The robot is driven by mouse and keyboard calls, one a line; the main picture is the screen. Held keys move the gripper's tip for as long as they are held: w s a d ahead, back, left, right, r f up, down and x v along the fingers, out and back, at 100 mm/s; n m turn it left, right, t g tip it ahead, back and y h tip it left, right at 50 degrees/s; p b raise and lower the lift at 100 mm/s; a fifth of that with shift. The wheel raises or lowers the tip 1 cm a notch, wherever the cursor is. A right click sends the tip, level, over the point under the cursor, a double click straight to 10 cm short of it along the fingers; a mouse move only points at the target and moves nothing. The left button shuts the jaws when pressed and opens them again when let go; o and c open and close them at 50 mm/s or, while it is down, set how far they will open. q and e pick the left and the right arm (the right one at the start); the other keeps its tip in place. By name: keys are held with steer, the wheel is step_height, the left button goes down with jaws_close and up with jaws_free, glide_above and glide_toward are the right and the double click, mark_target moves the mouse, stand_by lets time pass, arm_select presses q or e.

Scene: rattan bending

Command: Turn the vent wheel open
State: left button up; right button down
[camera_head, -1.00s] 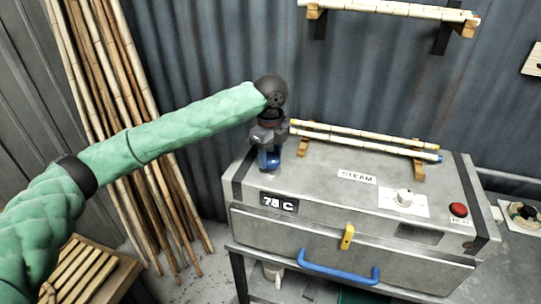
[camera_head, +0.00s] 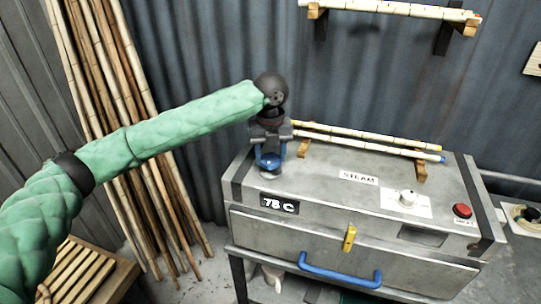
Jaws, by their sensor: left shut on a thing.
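The blue vent wheel (camera_head: 270,161) stands on the top left of the grey steam box (camera_head: 330,190). My left gripper (camera_head: 270,146) points down over the wheel and is shut on it, hiding its upper part. My left arm reaches in from the left. My right gripper is not in view.
Rattan poles (camera_head: 365,138) lie on wooden rests along the back of the box top. The box front has a blue handle (camera_head: 340,273) and yellow latch (camera_head: 349,238). Tall poles (camera_head: 125,110) lean at the left.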

mark_target(270, 158)
arm_select(q)
steer(key=shift+w+r, duration=0.1)
steer(key=shift+r, duration=0.05)
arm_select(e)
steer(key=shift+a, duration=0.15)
arm_select(q)
steer(key=o, duration=1)
steer(key=shift+c, duration=0.2)
steer(key=shift+r+b, duration=0.35)
steer(key=shift+b, duration=0.15)
step_height(270, 158, up, 6)
steer(key=b, duration=0.2)
steer(key=shift+f+b, duration=0.25)
steer(key=shift+b, duration=0.1)
steer(key=shift+r, duration=0.7)
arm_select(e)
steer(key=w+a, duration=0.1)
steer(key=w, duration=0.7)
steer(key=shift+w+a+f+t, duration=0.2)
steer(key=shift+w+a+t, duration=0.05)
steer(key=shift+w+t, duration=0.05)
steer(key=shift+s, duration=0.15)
